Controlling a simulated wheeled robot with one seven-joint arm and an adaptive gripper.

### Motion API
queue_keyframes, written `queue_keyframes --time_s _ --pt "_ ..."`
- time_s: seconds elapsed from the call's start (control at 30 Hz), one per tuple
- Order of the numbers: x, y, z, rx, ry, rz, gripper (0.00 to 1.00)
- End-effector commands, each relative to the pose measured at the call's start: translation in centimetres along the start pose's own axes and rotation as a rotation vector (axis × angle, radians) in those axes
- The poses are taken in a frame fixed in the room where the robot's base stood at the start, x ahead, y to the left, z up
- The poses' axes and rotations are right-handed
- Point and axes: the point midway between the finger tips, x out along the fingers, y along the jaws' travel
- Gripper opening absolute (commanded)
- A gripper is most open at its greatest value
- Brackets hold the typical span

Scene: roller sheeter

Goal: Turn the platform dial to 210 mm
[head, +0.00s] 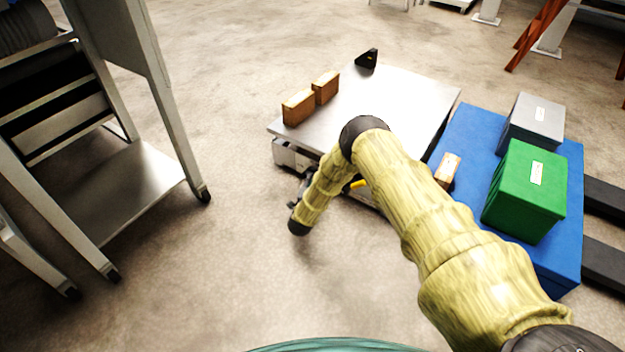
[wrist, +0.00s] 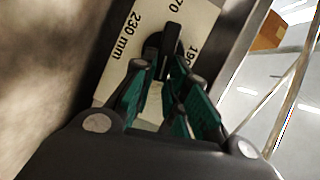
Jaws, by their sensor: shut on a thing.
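The dial is a black knob (wrist: 168,42) on a cream label plate (wrist: 113,77) in the wrist view. The plate shows "230 mm" on the left, a number ending in "70" at the top and "190", partly covered, on the right. I cannot tell exactly which mark the knob points at. My gripper (wrist: 165,82) has its green-padded fingers closed around the knob, hiding its lower part and the plate below. In the head view, the low platform (head: 392,100) has a bare metal top; my arm reaches down to its near side and hides the dial.
To the right, a blue base (head: 460,125) carries green (head: 527,190), grey (head: 535,122) and small brown boxes (head: 447,170). A metal rack (head: 135,185) stands left; floor between is clear.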

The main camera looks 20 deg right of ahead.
Motion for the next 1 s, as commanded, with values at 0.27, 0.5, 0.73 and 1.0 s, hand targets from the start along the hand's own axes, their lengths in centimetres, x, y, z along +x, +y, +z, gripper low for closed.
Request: queue_keyframes --time_s 0.27,0.5,0.73,1.0 --pt "-0.14 0.76 0.10 0.129 -0.001 -0.050 0.00" --pt "-0.12 0.84 0.13 0.176 -0.002 -0.071 0.00" --pt "-0.11 0.82 0.15 0.185 -0.002 -0.074 0.00" --pt "-0.10 0.80 0.15 0.184 -0.001 -0.074 0.26"
